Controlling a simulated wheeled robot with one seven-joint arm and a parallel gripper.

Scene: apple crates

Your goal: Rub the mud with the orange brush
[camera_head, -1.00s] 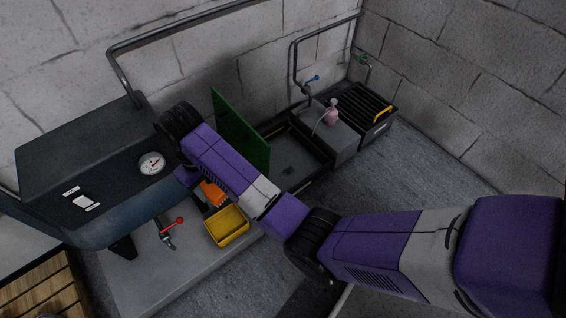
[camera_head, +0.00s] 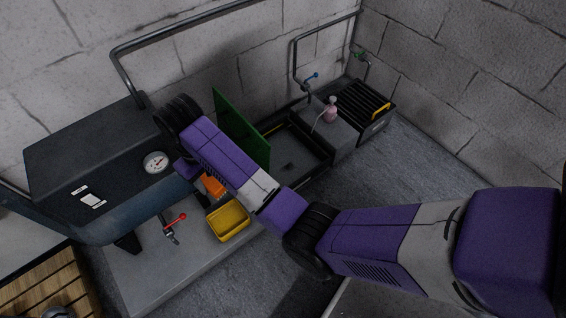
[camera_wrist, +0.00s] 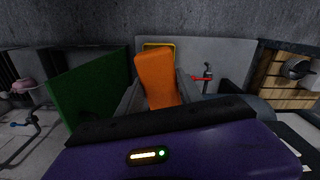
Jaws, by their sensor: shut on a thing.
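The orange brush (camera_head: 212,185) shows just past the end of my arm, above the grey slab. In the wrist view the orange brush (camera_wrist: 157,82) points away from me, with a grey finger on each side. My gripper (camera_wrist: 160,88) is shut on it. In the head view most of my gripper is hidden behind my arm. The brush's bristles cannot be made out. I cannot make out any mud in either view.
A yellow tray (camera_head: 228,222) and a red-handled tap (camera_head: 175,222) are close to the brush. A dark tank (camera_head: 95,165) stands at left, a green panel (camera_head: 240,130) behind my arm, and a sink unit (camera_head: 330,140) beyond. A wooden slatted piece (camera_head: 45,285) lies lower left.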

